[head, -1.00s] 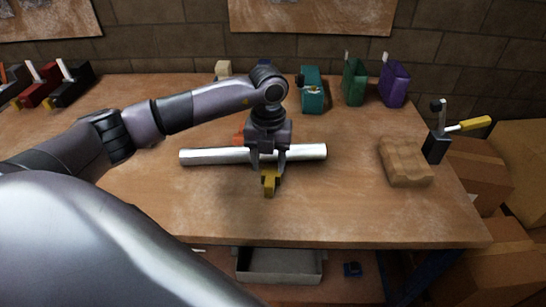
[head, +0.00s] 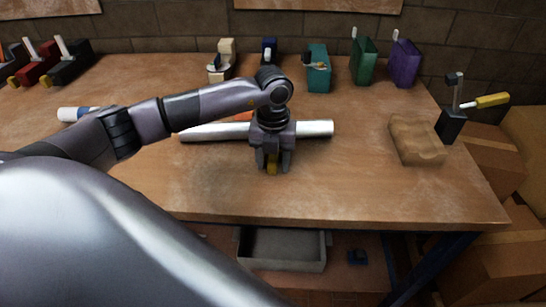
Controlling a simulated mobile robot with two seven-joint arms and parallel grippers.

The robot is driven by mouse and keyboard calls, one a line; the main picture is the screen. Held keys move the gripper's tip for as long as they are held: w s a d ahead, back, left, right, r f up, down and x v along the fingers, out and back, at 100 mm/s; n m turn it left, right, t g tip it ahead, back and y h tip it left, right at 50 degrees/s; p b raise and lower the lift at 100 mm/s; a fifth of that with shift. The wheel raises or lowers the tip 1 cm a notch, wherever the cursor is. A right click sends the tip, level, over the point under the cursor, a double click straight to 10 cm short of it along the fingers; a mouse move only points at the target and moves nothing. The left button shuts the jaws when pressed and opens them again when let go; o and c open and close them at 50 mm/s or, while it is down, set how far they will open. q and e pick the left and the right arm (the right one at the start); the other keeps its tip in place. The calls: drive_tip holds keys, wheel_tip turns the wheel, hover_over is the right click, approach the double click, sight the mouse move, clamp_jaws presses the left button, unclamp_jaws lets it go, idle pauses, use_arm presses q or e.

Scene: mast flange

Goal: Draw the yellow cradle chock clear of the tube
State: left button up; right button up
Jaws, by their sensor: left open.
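The silver tube (head: 314,129) lies left to right across the middle of the bench in the head view. The yellow cradle chock (head: 272,169) is at the tube's near side, mostly hidden by my left gripper. My left gripper (head: 273,166) points down from above, in front of the tube. It is open, with one finger on each side of the yellow chock. I cannot tell whether the fingers touch it. An orange piece (head: 242,116) shows partly behind the tube. My right gripper is not in view.
A tan block (head: 416,139) and a dark stand with a yellow handle (head: 452,124) are at the right. Green (head: 364,60) and purple (head: 405,62) containers stand at the back. A grey tray (head: 282,250) is below the bench. The bench front is clear.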

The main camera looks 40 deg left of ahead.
use_arm(q)
drive_tip(key=shift+c, duration=0.3)
drive_tip(key=c, duration=0.8)
drive_tip(key=shift+s+d, duration=0.2)
drive_tip(key=shift+s+d+p, duration=0.4)
drive_tip(key=shift+s+p, duration=0.1)
drive_tip(key=shift+p, duration=0.05)
drive_tip(key=o, duration=0.9)
drive_tip(key=shift+c, duration=0.2)
drive_tip(key=shift+r, duration=0.1)
wheel_tip(320, 180, up, 8)
drive_tip(key=p, duration=0.6)
